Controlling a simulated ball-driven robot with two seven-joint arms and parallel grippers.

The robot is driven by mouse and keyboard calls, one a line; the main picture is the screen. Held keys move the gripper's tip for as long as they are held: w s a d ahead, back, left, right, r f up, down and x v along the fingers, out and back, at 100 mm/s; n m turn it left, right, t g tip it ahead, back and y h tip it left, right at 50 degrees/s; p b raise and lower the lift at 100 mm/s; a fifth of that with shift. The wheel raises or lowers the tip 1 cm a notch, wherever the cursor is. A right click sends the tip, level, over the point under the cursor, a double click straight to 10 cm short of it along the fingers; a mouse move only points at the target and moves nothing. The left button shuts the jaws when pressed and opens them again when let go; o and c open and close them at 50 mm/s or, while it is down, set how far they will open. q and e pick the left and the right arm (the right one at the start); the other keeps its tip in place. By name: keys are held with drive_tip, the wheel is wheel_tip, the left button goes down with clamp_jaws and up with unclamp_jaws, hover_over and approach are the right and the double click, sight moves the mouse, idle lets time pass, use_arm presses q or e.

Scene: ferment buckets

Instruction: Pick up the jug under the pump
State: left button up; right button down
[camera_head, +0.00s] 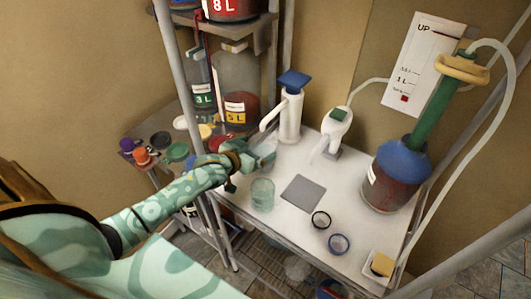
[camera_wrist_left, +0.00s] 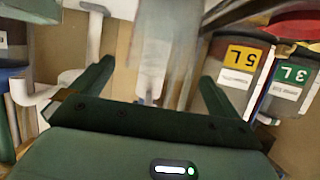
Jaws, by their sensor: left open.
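A clear, see-through jug (camera_head: 265,153) stands on the white table under the spout of a white pump (camera_head: 290,118) with a blue top. My left gripper (camera_head: 243,160) is open close beside the jug, on its left, and partly covers it in the head view. In the left wrist view the two dark green fingers (camera_wrist_left: 155,85) are spread wide. A pale, see-through shape, probably the jug (camera_wrist_left: 155,45), shows between and beyond them. I cannot tell whether a finger touches it. My right gripper is in neither view.
A second white dispenser (camera_head: 335,130) and a blue-topped bucket (camera_head: 390,180) stand right. Rack jars, including a 5 L jar (camera_head: 238,90), stand behind left.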

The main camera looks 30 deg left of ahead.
sight(270, 140)
use_arm(q)
drive_tip(key=x, duration=0.3)
drive_tip(key=shift+w+d+b, duration=0.1)
drive_tip(key=shift+w+b, duration=0.2)
drive_tip(key=shift+w, duration=0.05)
drive_tip(key=shift+s, duration=0.1)
drive_tip(key=shift+c, duration=1.2)
drive_tip(key=c, duration=1.5)
drive_tip(key=shift+r, duration=0.1)
